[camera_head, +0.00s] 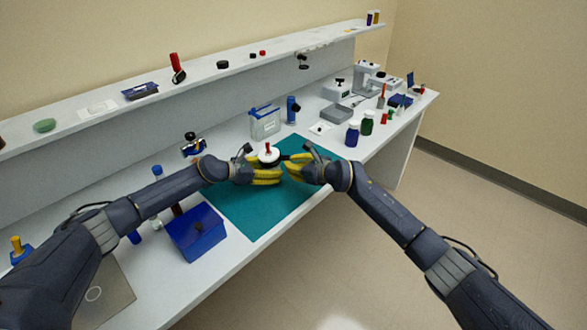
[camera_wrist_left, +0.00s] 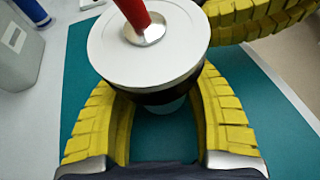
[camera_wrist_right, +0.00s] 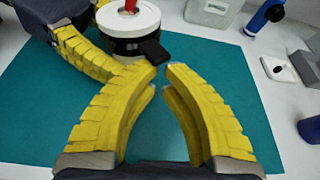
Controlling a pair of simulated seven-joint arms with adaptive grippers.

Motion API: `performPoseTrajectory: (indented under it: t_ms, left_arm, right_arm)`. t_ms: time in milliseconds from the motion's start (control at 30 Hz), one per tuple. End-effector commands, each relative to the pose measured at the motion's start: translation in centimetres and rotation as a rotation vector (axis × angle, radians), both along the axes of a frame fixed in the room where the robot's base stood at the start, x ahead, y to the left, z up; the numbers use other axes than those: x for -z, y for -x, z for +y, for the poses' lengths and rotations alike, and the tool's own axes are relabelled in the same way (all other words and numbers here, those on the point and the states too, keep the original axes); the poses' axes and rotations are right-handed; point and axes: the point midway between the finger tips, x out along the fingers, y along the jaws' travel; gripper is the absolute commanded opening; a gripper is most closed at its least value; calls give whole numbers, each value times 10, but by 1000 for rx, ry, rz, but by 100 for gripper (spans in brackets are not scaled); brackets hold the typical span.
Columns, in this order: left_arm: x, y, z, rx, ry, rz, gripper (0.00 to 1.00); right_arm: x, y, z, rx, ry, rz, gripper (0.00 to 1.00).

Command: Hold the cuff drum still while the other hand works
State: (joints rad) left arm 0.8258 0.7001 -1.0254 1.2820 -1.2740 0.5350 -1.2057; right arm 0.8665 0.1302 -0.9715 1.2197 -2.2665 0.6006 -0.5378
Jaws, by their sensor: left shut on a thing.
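The cuff drum (camera_wrist_left: 150,45) has a round white top with a red post in its middle and a dark band below. It stands upright over the teal mat (camera_head: 240,208); its underside is hidden. My left gripper (camera_wrist_left: 160,92) is shut on the drum's dark lower body, one yellow finger on each side. A black tab (camera_wrist_right: 145,50) juts from the drum's side towards my right gripper (camera_wrist_right: 161,70). The right fingers are close together with a narrow gap at the tips, just short of the tab. Whether they touch the tab is unclear.
A blue box (camera_head: 196,234) stands at the mat's left. A clear container (camera_head: 265,122) and a blue cylinder (camera_head: 292,108) stand behind the drum. Blue (camera_head: 352,133) and green (camera_head: 367,123) bottles stand to the right. The front of the mat is clear.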

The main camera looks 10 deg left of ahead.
Motion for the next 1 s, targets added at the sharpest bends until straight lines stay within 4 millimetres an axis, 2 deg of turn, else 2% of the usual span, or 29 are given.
performPoseTrajectory:
  t_ms: [33,167,700,1000]
  left_arm:
    - [7,2,3,-2,-9,7,18]
    - [8,2,3,-2,-10,7,18]
    - [4,1,2,-1,-5,4,18]
    - [3,1,1,-1,-4,3,18]
  right_arm:
    - [-8,-2,1,-1,-8,-10,0]
    - [-10,1,-4,0,-9,-10,0]
    - [-29,40,-59,1,-1,-5,0]
    - [-36,52,-75,0,0,0,0]
